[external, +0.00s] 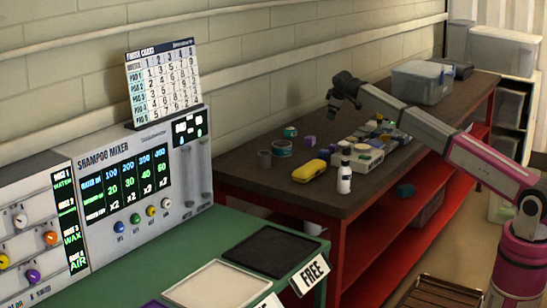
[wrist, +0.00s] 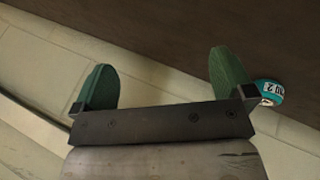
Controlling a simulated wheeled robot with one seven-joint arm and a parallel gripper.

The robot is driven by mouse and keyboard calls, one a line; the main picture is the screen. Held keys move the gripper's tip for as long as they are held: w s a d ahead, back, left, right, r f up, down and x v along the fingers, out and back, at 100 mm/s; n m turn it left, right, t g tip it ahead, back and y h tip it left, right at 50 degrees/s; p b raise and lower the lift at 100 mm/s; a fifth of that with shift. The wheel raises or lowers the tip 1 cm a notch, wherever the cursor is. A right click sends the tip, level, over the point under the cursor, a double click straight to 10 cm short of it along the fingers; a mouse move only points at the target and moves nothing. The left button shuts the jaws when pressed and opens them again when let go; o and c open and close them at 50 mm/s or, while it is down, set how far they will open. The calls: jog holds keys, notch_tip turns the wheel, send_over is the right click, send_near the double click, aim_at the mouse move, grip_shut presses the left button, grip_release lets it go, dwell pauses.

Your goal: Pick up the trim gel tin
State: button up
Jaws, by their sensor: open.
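A round teal tin (external: 282,149) with a pale label band stands near the left end of the dark workbench top; its lettering is too small to read. A smaller teal-green item (external: 290,132) with a dark patch stands just behind it. I cannot tell for sure which is the trim gel tin. My gripper (external: 332,106) is raised above the back of the bench, right of both and apart from them. In the wrist view my gripper (wrist: 167,82) is open and empty, its green fingers apart. A teal tin with a white label (wrist: 269,92) shows beyond the right finger, partly hidden.
A yellow case (external: 309,170), a grey cup (external: 264,159) and a white bottle (external: 344,178) stand near the tins. A tray of small items (external: 360,158) lies to the right. A lidded grey bin (external: 422,82) stands farther back. The wall runs close behind the bench.

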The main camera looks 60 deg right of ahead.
jog(key=a+r+n+y, duration=0.1)
jog(key=a+n+y, duration=0.1)
jog(key=a, duration=1.4)
jog(key=n+g+y, duration=0.1)
jog(key=n+y, duration=0.2)
jog(key=y, duration=0.2)
send_near(283, 143)
jog(key=x, duration=0.6)
jog(key=shift+s+d, duration=0.1)
jog(key=shift+s, duration=0.05)
jog(key=shift+y, duration=0.3)
jog(key=shift+x, duration=2.7)
jog(key=c, duration=0.9)
